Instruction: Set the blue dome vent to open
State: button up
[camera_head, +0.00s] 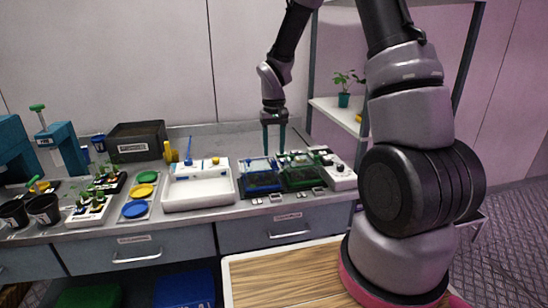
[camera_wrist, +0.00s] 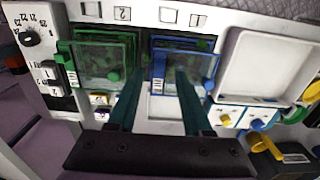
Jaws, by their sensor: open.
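The blue dome (camera_head: 259,178) is a clear box with a blue frame on the bench. It also shows in the wrist view (camera_wrist: 192,62), right of centre. A round blue knob (camera_wrist: 208,85) sits at its corner, and a small striped label (camera_wrist: 158,87) is at its near left side. I cannot tell the vent's setting. My gripper (camera_head: 274,150) points down over the domes, fingers apart and empty. In the wrist view my gripper (camera_wrist: 157,78) has its fingers reaching toward the blue dome; the right finger partly hides it. Contact cannot be told.
A green dome (camera_wrist: 105,60) with a green knob stands close on the left in the wrist view. A white tray (camera_head: 198,193) is beside the blue dome. A control box with a dial (camera_head: 339,173) stands right. Shelf posts rise behind.

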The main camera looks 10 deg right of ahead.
aim_at(274, 161)
jog(key=shift+f, duration=1.75)
grip_shut()
